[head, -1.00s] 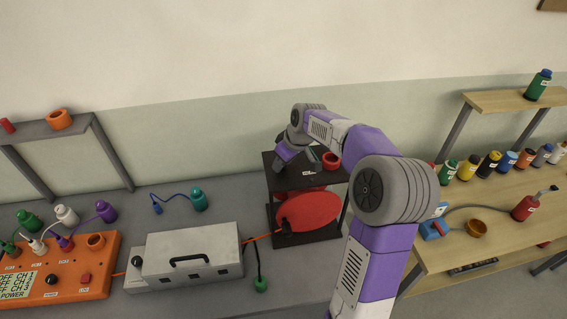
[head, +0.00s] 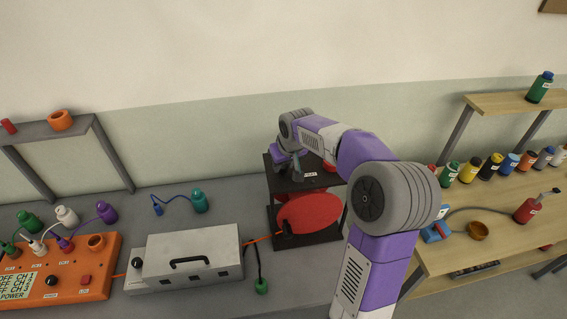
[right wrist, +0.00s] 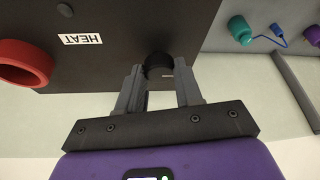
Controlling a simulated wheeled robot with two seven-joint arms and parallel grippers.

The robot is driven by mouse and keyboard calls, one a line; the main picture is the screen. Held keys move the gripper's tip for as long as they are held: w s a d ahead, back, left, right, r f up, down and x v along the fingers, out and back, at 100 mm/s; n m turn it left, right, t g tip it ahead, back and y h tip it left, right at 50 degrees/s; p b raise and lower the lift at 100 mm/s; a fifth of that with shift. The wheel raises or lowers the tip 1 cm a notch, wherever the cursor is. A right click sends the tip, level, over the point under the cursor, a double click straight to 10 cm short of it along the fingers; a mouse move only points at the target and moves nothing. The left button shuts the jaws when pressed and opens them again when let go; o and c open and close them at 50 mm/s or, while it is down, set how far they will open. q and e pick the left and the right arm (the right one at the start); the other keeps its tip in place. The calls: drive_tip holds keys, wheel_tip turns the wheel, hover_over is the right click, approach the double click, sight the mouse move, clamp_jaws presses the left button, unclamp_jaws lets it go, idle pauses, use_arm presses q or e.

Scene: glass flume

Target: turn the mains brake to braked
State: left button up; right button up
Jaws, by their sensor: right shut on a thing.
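My right gripper (head: 299,173) reaches onto the top of the dark stand (head: 333,238). In the right wrist view the right gripper (right wrist: 159,86) has its two grey fingers shut on a round black knob (right wrist: 158,62), one finger on each side. The knob stands on the stand's dark top face. A small label beside it is too small to read, and its turn position cannot be told. In the head view the wrist and fingers hide the knob. My left gripper is not in view.
A red disc (head: 308,212) is on the stand's front. A grey case (head: 194,258) and an orange power box (head: 68,270) stand left; a wooden bench (head: 440,235) stands right.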

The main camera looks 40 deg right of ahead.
drive_tip(key=o, duration=1)
drive_tip(key=shift+o, duration=0.2)
drive_tip(key=v, duration=0.7)
drive_tip(key=shift+s+r, duration=0.2)
drive_tip(key=shift+r, duration=0.05)
